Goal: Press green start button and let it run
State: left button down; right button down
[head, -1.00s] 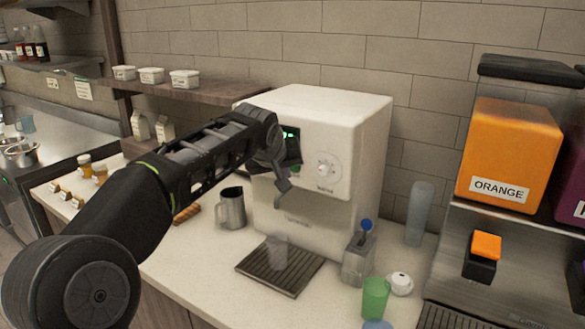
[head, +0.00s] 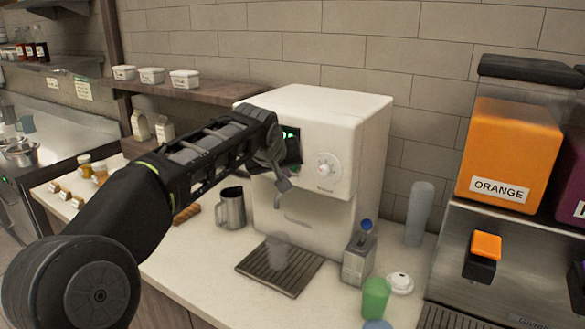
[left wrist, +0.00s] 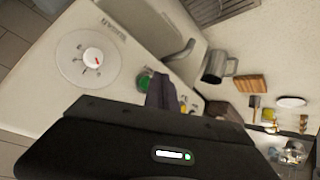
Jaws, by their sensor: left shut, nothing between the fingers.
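The white drinks machine (head: 335,115) stands on the counter against the tiled wall, with a round dial (head: 327,166) on its front. In the left wrist view, the green button (left wrist: 143,80) shows on the machine front beside the dial (left wrist: 91,55). My left gripper (left wrist: 161,92) is shut and empty, its fingertips right beside the button and covering part of it; I cannot tell whether they touch it. In the head view my left gripper (head: 281,178) is at the left of the machine front, and the button is hidden there. My right gripper is not in view.
A clear cup (head: 277,252) stands on the drip tray (head: 258,272) below. A metal jug (head: 231,208) is left of the machine. A metal container (head: 358,260), a green cup (head: 375,297) and an orange juice dispenser (head: 510,150) are to the right.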

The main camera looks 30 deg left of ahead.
pick_arm(q)
jog(key=shift+w, duration=0.1)
jog(key=shift+w, duration=0.35)
jog(key=shift+w+p, duration=0.4)
dwell(0.7)
jog(key=shift+s, duration=0.15)
dwell(0.3)
jog(key=shift+s+b, duration=0.65)
jog(key=shift+s, duration=0.05)
jog(key=shift+s, duration=0.15)
